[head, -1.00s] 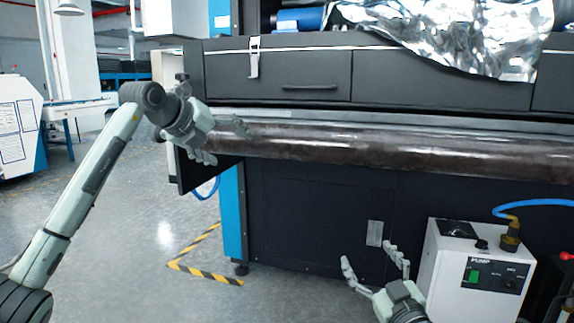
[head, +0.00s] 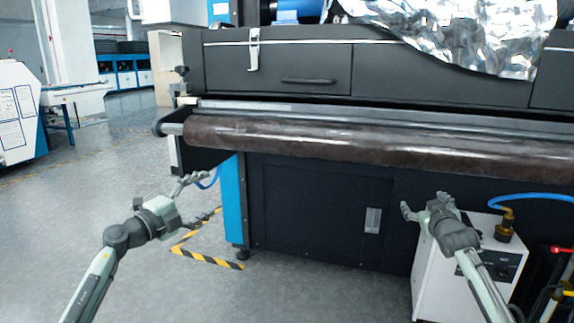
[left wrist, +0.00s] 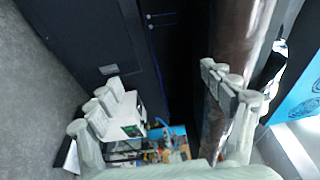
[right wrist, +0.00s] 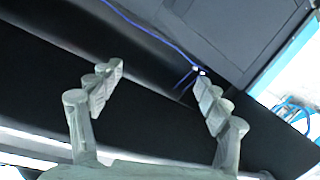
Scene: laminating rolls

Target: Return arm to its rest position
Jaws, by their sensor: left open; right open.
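My left gripper (head: 192,190) is open and empty, in front of the machine's left end and lower than the roll. Its spread fingers also show in the left wrist view (left wrist: 170,100). My right gripper (head: 428,204) is open and empty, in front of the white pump box at the right. Its spread fingers show in the right wrist view (right wrist: 155,95) with nothing between them. The long dark brown roll (head: 330,143) lies level across the front of the machine, apart from both grippers.
The black laminating machine (head: 300,210) fills the middle and right. The white pump box (head: 427,275) stands on the floor with a blue hose (head: 535,197). Crumpled silver foil (head: 470,35) hangs over the machine's top. Yellow-black floor tape (head: 205,258) marks the left corner. The floor at left is clear.

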